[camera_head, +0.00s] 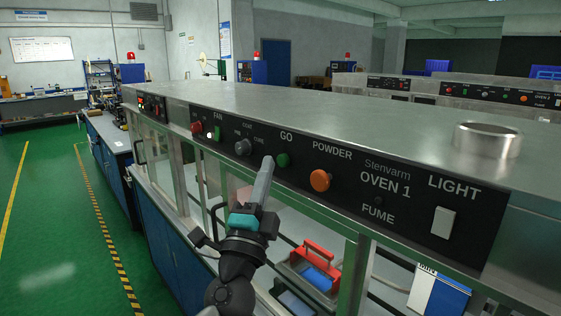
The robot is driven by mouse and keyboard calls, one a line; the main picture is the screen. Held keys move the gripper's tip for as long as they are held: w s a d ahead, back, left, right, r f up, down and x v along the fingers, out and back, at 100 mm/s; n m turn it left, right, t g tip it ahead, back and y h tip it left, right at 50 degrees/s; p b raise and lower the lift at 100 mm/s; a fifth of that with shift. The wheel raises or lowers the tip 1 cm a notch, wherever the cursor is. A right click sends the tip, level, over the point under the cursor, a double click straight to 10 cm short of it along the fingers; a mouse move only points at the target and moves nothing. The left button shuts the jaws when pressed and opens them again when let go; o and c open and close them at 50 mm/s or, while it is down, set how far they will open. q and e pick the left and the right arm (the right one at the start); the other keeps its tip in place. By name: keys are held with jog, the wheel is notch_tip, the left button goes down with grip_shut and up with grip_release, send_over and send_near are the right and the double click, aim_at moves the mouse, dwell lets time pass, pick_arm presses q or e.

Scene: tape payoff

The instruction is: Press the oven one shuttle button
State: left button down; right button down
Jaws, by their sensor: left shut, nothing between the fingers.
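The black control panel (395,170) of oven 1 runs along the front edge of a metal top. It carries a green button (283,160) under the word GO, an orange knob (320,180) under POWDER and a grey knob (243,147). No label reading "shuttle" can be made out. My left gripper (267,162) is shut and empty, pointing up at the panel. Its tips show just left of the green button, between it and the grey knob. Whether they touch the panel cannot be told. My right gripper is out of view.
A red button (197,128) and a lit green switch (217,134) sit further left on the panel; a white light switch (443,223) is at right. A red-handled item (317,262) lies below the panel, behind metal posts. Green floor at left is clear.

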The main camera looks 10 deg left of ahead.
pick_arm(q)
jog(key=shift+w, duration=0.1)
jog(key=shift+w+d, duration=0.25)
